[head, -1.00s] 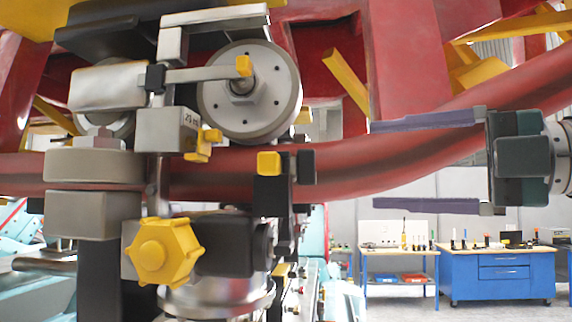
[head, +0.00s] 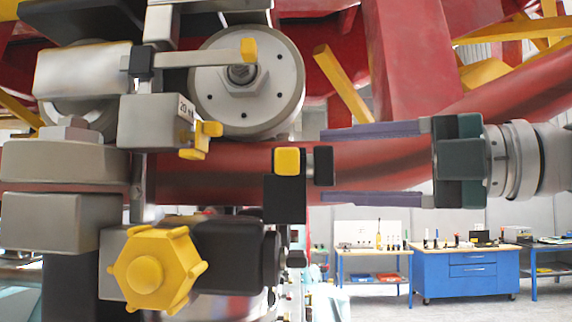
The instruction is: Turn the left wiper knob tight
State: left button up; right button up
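Several yellow knobs show on the black and grey fittings by the red rail, and I cannot tell for certain which is the left wiper knob. A large star-shaped yellow knob (head: 152,270) faces me at lower left. A small yellow knob (head: 205,136) sits on the grey block marked with a number. A square yellow knob (head: 287,161) tops a black bracket near the centre. My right gripper (head: 326,167) points left with its purple fingers parted. Its tips are near the square knob's bracket in the picture; no contact is clear. My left gripper is not in view.
The red rail (head: 400,163) runs behind my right gripper. A round grey wheel (head: 272,108) and a yellow-tipped lever (head: 249,50) are above. Grey blocks (head: 60,222) crowd the left. A blue workbench (head: 467,277) stands far back, with open floor before it.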

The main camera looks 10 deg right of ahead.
grip_shut()
dwell(0.3)
jog(key=shift+w+d+r+m+g+h, duration=0.1)
jog(key=shift+w+r+m+g+h, duration=0.1)
jog(key=shift+m+g, duration=1.6)
jog(key=shift+w+a+r+m+g+h, duration=0.15)
jog(key=shift+m+g, duration=0.6)
jog(key=shift+m, duration=2.1)
jog(key=shift+w+d+r+m+g+h, duration=0.2)
jog(key=shift+m+g, duration=1.05)
jog(key=shift+m, duration=1.1)
jog(key=shift+f, duration=0.1)
